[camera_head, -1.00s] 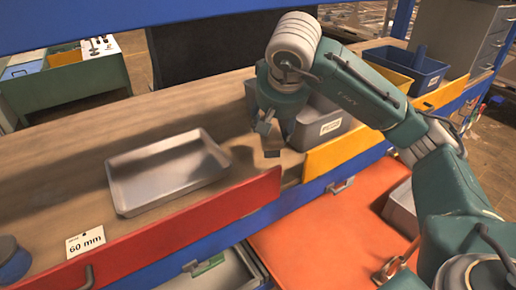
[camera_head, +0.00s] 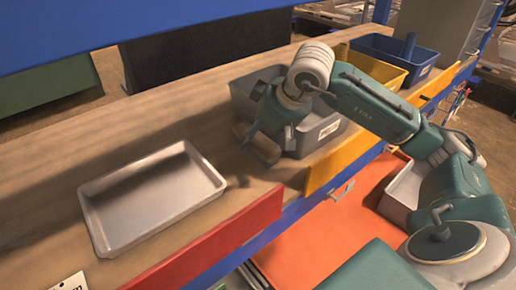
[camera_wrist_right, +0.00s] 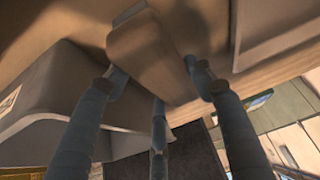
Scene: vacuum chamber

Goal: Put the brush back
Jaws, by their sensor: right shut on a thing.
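A tan, block-like thing, which seems to be the brush, is between the fingers of my right gripper (camera_wrist_right: 155,92) in the wrist view; the brush (camera_wrist_right: 148,55) hides part of what lies beyond. In the head view my right gripper (camera_head: 254,138) is shut on the brush (camera_head: 264,150), just above the wooden shelf, in front of the grey bin (camera_head: 325,130) and right of the metal tray (camera_head: 150,200). Bristles cannot be made out. The tray is empty. The arm hides much of the bin. My left gripper is not in view.
A yellow bin (camera_head: 375,70) and a blue bin (camera_head: 395,52) stand farther right on the shelf (camera_head: 50,160). Red (camera_head: 215,245) and yellow (camera_head: 345,157) panels edge its front. The wood left of the tray is clear.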

